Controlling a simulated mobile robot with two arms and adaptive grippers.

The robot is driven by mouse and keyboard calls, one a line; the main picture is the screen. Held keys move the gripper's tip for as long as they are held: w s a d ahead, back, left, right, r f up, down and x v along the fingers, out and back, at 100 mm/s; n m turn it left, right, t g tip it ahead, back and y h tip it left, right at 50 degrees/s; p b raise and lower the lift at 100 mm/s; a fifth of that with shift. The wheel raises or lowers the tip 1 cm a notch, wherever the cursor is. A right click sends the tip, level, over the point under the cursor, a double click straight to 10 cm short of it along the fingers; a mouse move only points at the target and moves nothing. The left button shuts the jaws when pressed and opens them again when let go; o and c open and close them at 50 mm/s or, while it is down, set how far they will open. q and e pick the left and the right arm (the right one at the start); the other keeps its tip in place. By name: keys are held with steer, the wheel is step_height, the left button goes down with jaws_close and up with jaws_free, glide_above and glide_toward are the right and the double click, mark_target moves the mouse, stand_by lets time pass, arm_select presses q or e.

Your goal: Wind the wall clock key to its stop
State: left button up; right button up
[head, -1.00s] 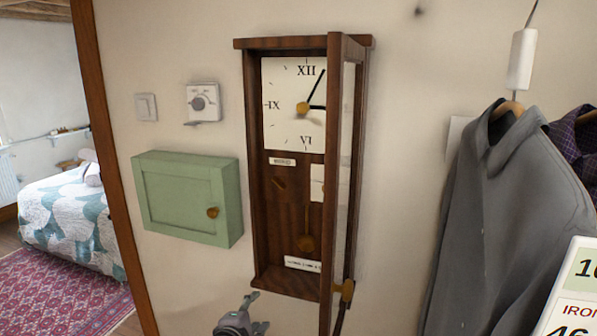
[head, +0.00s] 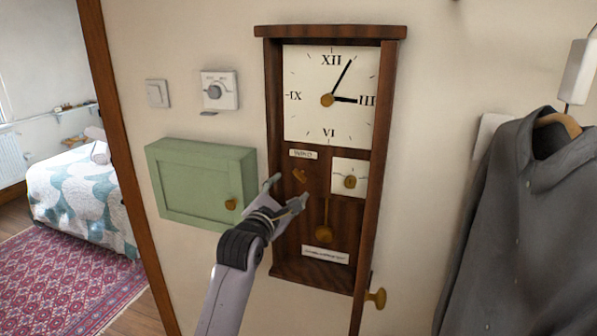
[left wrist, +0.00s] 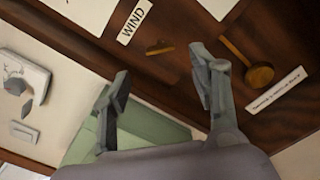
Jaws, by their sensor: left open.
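The wall clock (head: 384,120) is a tall dark wooden case with a white dial (head: 312,120) and its door swung open to the right. A small brass key (head: 299,175) sits on the back panel below a small label, which reads WIND in the left wrist view. The key also shows in the left wrist view (left wrist: 160,48), lying slanted. My left gripper (head: 288,192) is open and empty, just below the key, in front of the case; its fingers (left wrist: 160,88) point toward the panel with the key beyond and between them. My right gripper is not in view.
A brass pendulum (head: 324,233) hangs right of the gripper, beside a small white dial plate (head: 349,178). A green cabinet (head: 187,185) is close left of my arm. A thermostat (head: 220,90) and switch (head: 157,94) are above it. A grey jacket (head: 510,215) hangs at right.

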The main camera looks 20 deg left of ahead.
mark_target(298, 178)
arm_select(q)
steer(key=w+p, duration=0.1)
steer(key=w, duration=0.2)
steer(key=w+p, duration=0.1)
steer(key=w, duration=0.3)
steer(key=shift+w+d+r, duration=0.1)
steer(key=shift+w+d, duration=0.1)
steer(key=shift+w, duration=0.1)
steer(key=shift+w+p, duration=0.35)
steer(key=shift+w, duration=0.1)
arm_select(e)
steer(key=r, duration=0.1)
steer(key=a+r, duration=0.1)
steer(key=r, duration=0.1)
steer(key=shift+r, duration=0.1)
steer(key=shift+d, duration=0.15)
